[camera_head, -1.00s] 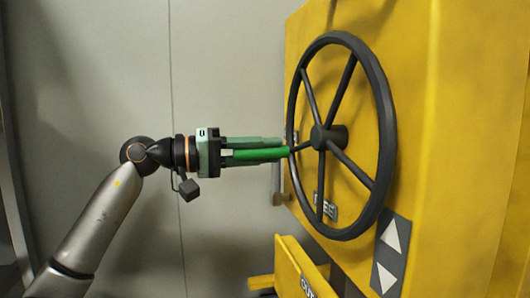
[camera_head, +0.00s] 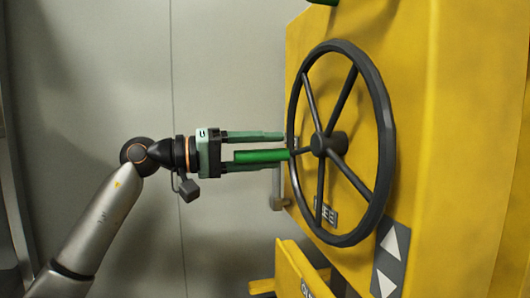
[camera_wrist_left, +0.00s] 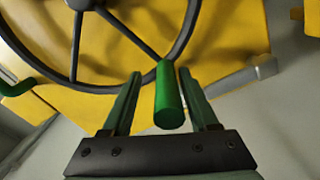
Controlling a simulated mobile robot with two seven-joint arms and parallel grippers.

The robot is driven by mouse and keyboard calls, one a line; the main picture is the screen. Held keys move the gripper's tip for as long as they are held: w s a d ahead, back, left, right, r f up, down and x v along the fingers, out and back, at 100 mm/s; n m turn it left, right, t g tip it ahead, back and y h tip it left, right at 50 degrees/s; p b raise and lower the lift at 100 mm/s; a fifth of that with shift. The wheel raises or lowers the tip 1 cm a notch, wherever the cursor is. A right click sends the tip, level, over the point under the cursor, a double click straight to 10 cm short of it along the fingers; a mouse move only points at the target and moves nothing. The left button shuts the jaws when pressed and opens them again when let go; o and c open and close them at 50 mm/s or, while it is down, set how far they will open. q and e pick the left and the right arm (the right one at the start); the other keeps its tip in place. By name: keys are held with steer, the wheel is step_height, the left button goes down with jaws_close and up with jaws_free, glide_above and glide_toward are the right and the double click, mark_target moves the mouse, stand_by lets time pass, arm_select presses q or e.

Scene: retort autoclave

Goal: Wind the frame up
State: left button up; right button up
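A black spoked handwheel (camera_head: 385,120) is mounted on the yellow machine. A green handle (camera_head: 262,156) sticks out from the left side of its rim, toward my gripper. My left gripper (camera_head: 281,151) is open, its two greenish fingers on either side of the handle. In the left wrist view the handle (camera_wrist_left: 168,98) lies between the spread fingers, nearer the right finger, with a clear gap to the left finger. My right gripper is not in view.
The yellow machine body (camera_head: 460,120) fills the right side. A plate with white up and down arrows (camera_head: 390,260) is beside the wheel. A yellow box-like part (camera_head: 300,270) juts out below. A grey wall (camera_head: 90,80) stands behind my left arm.

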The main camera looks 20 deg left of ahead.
mark_target(229, 154)
arm_select(q)
steer(key=shift+a+f, duration=0.1)
steer(key=shift+a, duration=0.15)
steer(key=v, duration=1.2)
steer(key=shift+s+b, duration=0.15)
steer(key=shift+b, duration=0.15)
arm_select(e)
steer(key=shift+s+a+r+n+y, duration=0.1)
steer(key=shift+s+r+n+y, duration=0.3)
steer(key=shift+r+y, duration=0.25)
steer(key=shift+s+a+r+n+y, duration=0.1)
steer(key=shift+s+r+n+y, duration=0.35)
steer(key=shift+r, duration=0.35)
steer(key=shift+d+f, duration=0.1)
